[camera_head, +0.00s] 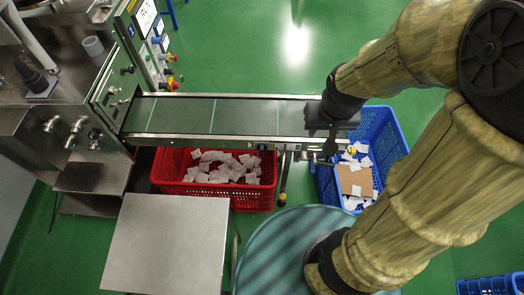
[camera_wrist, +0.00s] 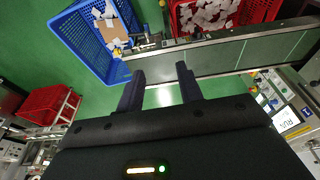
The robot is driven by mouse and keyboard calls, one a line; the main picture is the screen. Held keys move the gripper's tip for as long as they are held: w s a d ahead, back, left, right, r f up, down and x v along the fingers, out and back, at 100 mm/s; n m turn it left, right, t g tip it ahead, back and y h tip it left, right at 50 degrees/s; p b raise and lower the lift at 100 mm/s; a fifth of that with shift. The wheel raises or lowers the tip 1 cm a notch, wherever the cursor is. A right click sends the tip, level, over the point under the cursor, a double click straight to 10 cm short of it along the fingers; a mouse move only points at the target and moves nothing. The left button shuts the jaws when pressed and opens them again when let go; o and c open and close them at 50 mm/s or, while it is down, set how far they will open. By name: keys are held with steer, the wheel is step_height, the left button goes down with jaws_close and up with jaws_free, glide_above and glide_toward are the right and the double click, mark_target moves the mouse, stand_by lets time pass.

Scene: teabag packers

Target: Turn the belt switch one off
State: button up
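The machine's control panel (camera_head: 150,50) is at the upper left in the head view, with red and yellow knobs (camera_head: 171,85) along its side. Part of a panel with a lit screen (camera_wrist: 285,119) and small buttons (camera_wrist: 262,86) shows at the right in the wrist view. I cannot tell which control is belt switch one, nor its setting. The belt (camera_head: 220,114) runs right from the machine. My gripper (camera_head: 330,120) is over the belt's right end, far from the panel. In the wrist view its two fingers (camera_wrist: 158,84) are apart with nothing between them.
A red crate (camera_head: 162,174) of white teabags stands below the belt. A blue crate (camera_head: 395,128) with teabags and a brown card (camera_head: 354,180) stands at the belt's right end. A grey metal table (camera_head: 165,250) is at the front. Green floor behind the belt is clear.

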mark_target(262, 149)
steer(key=w+a+f+b, duration=0.3)
steer(key=a+f+b, duration=0.2)
steer(key=f+b, duration=0.2)
steer(key=w+a+f+t+b, duration=0.1)
steer(key=w+a+f+b, duration=0.3)
steer(key=f+b, duration=0.4)
steer(key=w+a+f+b, duration=0.4)
steer(key=a+f+b, duration=0.2)
steer(key=b, duration=0.7)
step_height(262, 149, down, 2)
steer(key=shift+f+t+b, duration=0.1)
steer(key=shift+t+b, duration=0.25)
steer(key=shift+t, duration=0.05)
steer(key=b+x, duration=0.5)
steer(key=x, duration=1.2)
steer(key=shift+d+f, duration=0.15)
steer(key=shift+f, duration=0.05)
jaws_close()
